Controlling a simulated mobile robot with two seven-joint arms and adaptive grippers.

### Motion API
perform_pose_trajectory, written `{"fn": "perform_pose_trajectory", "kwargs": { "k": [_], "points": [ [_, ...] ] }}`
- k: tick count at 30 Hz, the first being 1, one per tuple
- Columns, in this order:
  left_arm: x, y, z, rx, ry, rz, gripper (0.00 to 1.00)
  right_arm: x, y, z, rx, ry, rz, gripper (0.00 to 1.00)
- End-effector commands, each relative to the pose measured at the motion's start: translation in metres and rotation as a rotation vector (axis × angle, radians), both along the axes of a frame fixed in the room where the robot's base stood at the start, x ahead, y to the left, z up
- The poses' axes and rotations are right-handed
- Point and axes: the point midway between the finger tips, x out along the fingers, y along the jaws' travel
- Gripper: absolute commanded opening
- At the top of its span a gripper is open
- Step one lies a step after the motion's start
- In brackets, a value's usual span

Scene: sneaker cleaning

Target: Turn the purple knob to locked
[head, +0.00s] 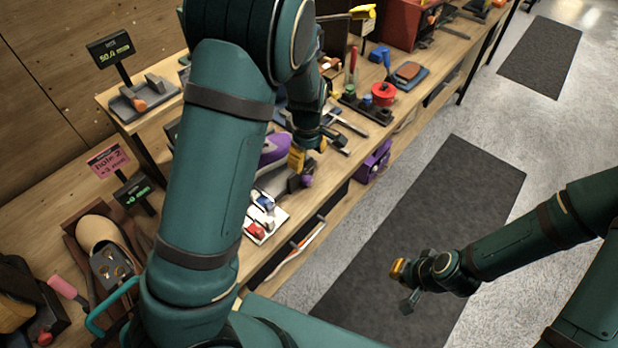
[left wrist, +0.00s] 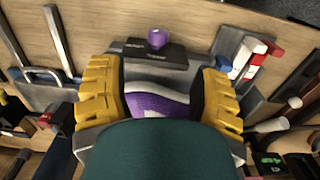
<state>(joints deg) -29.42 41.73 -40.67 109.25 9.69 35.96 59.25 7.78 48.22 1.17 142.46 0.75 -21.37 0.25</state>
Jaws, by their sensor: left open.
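The purple knob (left wrist: 157,38) sits on a dark plate (left wrist: 150,56) with small white lettering at each side, too small to read. In the head view the knob (head: 307,181) is near the bench's front edge. My left gripper (left wrist: 160,98) is open, its yellow-padded fingers wide apart. The knob lies beyond the fingertips, roughly centred between them and not touched. In the head view my left gripper (head: 317,152) hangs over the bench just behind the knob. A purple and white sneaker (left wrist: 158,102) shows between the fingers. My right gripper (head: 401,286) is open and empty over the floor.
A metal clamp frame (left wrist: 52,50) lies to the left. A purple box (head: 374,161) hangs at the bench front. The floor beside the dark mat (head: 440,215) is clear.

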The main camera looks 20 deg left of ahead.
Motion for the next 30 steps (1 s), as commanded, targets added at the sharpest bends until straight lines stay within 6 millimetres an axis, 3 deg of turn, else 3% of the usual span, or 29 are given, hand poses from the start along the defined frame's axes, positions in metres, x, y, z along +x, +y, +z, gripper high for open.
{"fn": "perform_pose_trajectory", "kwargs": {
  "k": [6,15,21,30],
  "points": [
    [-0.001,0.001,-0.047,0.0,0.004,0.001,0.63,0.0,0.0,-0.01,-0.002,-0.001,-0.001,0.0],
    [0.001,0.0,-0.094,0.0,0.001,0.0,0.63,0.001,0.001,-0.017,-0.003,0.0,-0.001,0.0],
    [0.001,0.0,-0.106,0.0,-0.001,0.0,0.63,0.001,0.001,-0.019,-0.004,0.0,-0.001,0.0],
    [0.001,0.0,-0.106,0.0,-0.001,0.0,0.65,0.001,0.001,-0.019,-0.004,0.0,0.0,0.0]
  ]
}}
